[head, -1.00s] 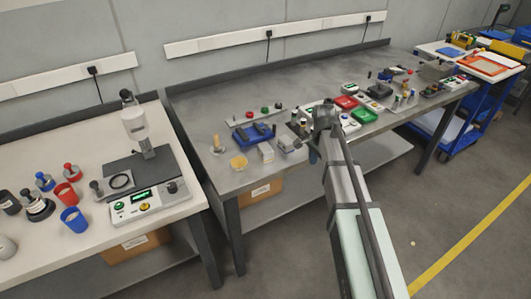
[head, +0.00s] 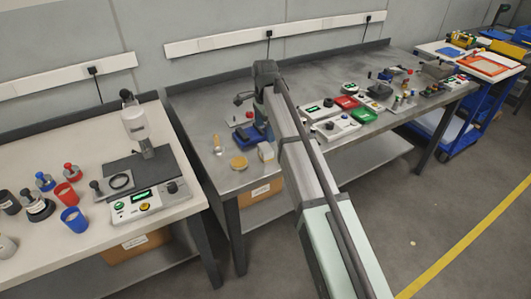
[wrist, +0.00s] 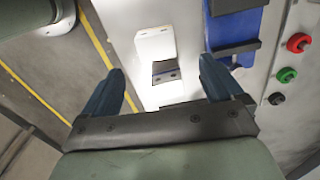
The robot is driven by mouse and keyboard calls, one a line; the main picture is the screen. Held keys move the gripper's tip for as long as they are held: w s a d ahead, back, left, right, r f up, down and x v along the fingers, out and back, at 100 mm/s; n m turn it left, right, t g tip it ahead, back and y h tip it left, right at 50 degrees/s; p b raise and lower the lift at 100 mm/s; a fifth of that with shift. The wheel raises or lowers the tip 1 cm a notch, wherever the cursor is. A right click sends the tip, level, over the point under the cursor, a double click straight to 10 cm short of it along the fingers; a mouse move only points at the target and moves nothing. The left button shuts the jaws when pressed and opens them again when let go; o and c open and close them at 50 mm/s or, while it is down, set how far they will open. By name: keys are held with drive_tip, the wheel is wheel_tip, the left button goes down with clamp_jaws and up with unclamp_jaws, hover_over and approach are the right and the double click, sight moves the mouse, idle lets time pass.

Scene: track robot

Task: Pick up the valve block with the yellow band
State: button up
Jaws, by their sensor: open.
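My gripper (wrist: 162,76) is open and empty; its two dark blue fingers point at the bench top in the wrist view. A small pale block (wrist: 154,42) with a dark gap at its lower side lies just beyond and between the fingertips, apart from them. It appears to be the pale block in the head view (head: 266,152), near the bench's front edge. I see no yellow band on it, so I cannot tell whether it is the valve block. In the head view my arm hides part of the bench, and the fingertips are not clear.
A blue holder (wrist: 234,25) sits close to the right finger. A strip with red (wrist: 298,42), green (wrist: 287,74) and black knobs lies farther right. The bench's back left is bare.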

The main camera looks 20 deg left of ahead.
sight(265, 147)
drive_tip(key=shift+f, duration=1.95)
drive_tip(key=shift+s+d+f, duration=0.1)
drive_tip(key=shift+s+f, duration=0.05)
drive_tip(key=shift+f, duration=1.15)
drive_tip(key=shift+s+d+f, duration=0.1)
drive_tip(key=shift+f, duration=1.2)
drive_tip(key=c, duration=1.3)
drive_tip(key=shift+r, duration=0.2)
